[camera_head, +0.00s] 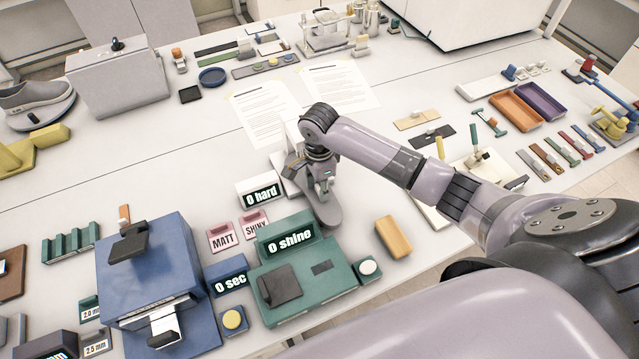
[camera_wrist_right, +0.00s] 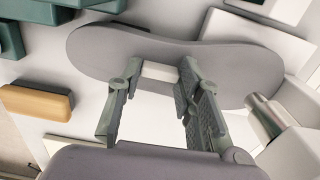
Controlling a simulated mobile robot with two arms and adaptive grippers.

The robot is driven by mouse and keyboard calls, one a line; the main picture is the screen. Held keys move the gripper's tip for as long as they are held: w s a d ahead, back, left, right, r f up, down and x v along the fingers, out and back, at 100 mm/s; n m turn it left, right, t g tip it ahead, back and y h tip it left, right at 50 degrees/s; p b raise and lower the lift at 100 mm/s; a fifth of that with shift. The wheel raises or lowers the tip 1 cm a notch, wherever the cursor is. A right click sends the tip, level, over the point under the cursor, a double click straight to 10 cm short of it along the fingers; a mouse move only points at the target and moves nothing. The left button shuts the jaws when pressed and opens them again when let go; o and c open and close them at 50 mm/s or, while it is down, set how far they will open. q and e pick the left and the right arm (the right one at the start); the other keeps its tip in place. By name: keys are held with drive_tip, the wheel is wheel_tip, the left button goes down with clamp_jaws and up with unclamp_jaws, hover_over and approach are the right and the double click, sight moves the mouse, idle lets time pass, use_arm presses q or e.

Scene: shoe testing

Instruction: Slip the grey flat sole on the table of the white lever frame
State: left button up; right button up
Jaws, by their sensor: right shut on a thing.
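The grey flat sole (camera_head: 327,212) is held by my right gripper (camera_head: 322,188), low over the table beside the "0 hard" display. The right wrist view shows the sole (camera_wrist_right: 105,50) lying crosswise, with a small white block (camera_wrist_right: 160,71) on it between the fingertips of my right gripper (camera_wrist_right: 158,74). The white lever frame (camera_head: 292,131) is mostly hidden behind my right wrist in the head view. In the right wrist view, a white body with a metal cylinder (camera_wrist_right: 265,115) is close to the sole's right end. My left gripper is not in view.
The white "0 hard" display (camera_head: 260,191) and green "0 shine" device (camera_head: 305,278) stand close to the sole. An orange-tan block (camera_head: 393,237) lies to the right. A blue press (camera_head: 150,285) stands at the left.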

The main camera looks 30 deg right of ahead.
drive_tip(key=o, duration=1.3)
drive_tip(key=shift+r, duration=0.1)
wheel_tip(320, 180, up, 12)
drive_tip(key=shift+f, duration=0.15)
